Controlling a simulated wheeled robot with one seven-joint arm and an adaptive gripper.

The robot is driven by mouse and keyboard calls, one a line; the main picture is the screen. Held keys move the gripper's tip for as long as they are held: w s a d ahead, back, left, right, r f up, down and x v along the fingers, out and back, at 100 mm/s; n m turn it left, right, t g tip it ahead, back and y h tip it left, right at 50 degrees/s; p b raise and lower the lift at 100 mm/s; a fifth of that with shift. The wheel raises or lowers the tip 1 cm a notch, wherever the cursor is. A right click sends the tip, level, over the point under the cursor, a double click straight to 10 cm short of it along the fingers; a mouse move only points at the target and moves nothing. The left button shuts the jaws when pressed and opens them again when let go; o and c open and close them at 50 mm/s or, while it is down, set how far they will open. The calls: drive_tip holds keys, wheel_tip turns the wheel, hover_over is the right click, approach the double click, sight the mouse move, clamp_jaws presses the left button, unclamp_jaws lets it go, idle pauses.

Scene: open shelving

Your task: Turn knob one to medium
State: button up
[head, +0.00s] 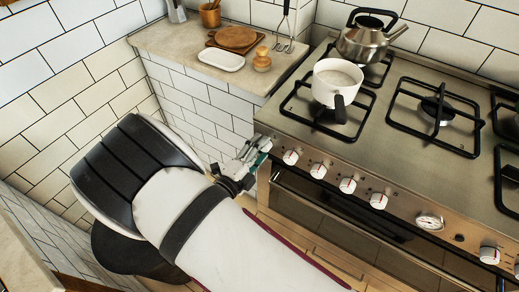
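The stove front has a row of white knobs: a leftmost knob (291,157), a second knob (318,170), a third knob (348,185) and a fourth knob (378,200). Any knob numbers or level marks are too small to read, so I cannot tell which is knob one or its setting. My gripper (261,147) is at the left end of the stove front, just left of the leftmost knob. It looks apart from that knob. My arm partly hides the gripper, and its opening is too small to make out.
A white saucepan (336,85) stands on the front left burner, its dark handle pointing towards the knobs. A metal kettle (370,38) stands behind it. A round gauge (430,222) sits right of the fourth knob. The counter (180,45) left of the stove holds boards and a white dish (221,60).

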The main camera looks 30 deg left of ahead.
drive_tip(key=s, duration=0.7)
drive_tip(key=shift+s+a+r, duration=0.2)
drive_tip(key=shift+a+r, duration=0.05)
drive_tip(key=shift+a, duration=0.15)
idle(0.4)
